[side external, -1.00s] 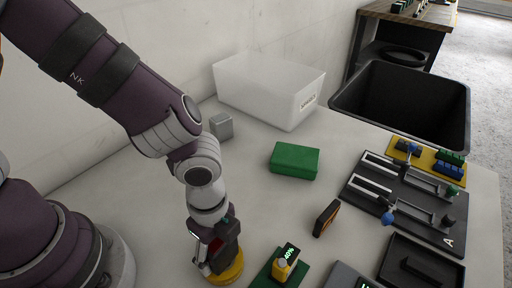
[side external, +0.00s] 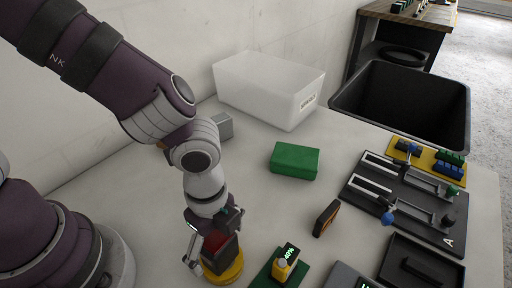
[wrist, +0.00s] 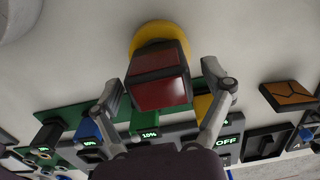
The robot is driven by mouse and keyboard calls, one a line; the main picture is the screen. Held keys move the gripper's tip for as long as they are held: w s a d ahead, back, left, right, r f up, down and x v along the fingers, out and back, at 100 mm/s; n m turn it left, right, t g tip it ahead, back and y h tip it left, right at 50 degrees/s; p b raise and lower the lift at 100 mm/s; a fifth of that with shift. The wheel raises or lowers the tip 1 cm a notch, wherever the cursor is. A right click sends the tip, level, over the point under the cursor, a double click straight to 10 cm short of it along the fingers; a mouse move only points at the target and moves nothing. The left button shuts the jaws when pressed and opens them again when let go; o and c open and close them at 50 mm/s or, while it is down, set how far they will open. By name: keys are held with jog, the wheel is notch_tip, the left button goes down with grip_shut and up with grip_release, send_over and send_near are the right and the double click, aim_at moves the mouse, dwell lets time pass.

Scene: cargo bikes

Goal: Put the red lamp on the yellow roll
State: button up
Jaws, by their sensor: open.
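The red lamp (side external: 221,246), a dark-cased block with red faces, stands on top of the yellow roll (side external: 232,275) at the bottom of the side view. In the wrist view the lamp (wrist: 160,82) is in front of the roll (wrist: 158,34), which shows as a yellow arc behind it. My gripper (side external: 213,245) is just above and beside the lamp, tilted. In the wrist view my gripper (wrist: 165,88) is open, with a finger on either side of the lamp and visible gaps between. The contact under the lamp is partly hidden.
A green board with a yellow 40% device (side external: 285,264) is close on the right. An orange-black block (side external: 326,218), a green box (side external: 295,160), a grey block (side external: 222,126) and a white bin (side external: 262,92) stand farther back. Slider panels (side external: 405,205) fill the right side.

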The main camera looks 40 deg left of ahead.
aim_at(216, 237)
notch_tip(216, 237, up, 10)
jog(key=shift+a+r, duration=0.1)
jog(key=shift+r, duration=0.05)
jog(key=a+r+n+t, duration=0.2)
jog(key=a+r+n, duration=0.1)
jog(key=a+n, duration=0.4)
jog(key=a+r+n+t, duration=0.2)
jog(key=a+n, duration=0.5)
jog(key=n, duration=0.4)
jog(key=shift+a+r+t, duration=0.4)
jog(key=shift+t, duration=0.4)
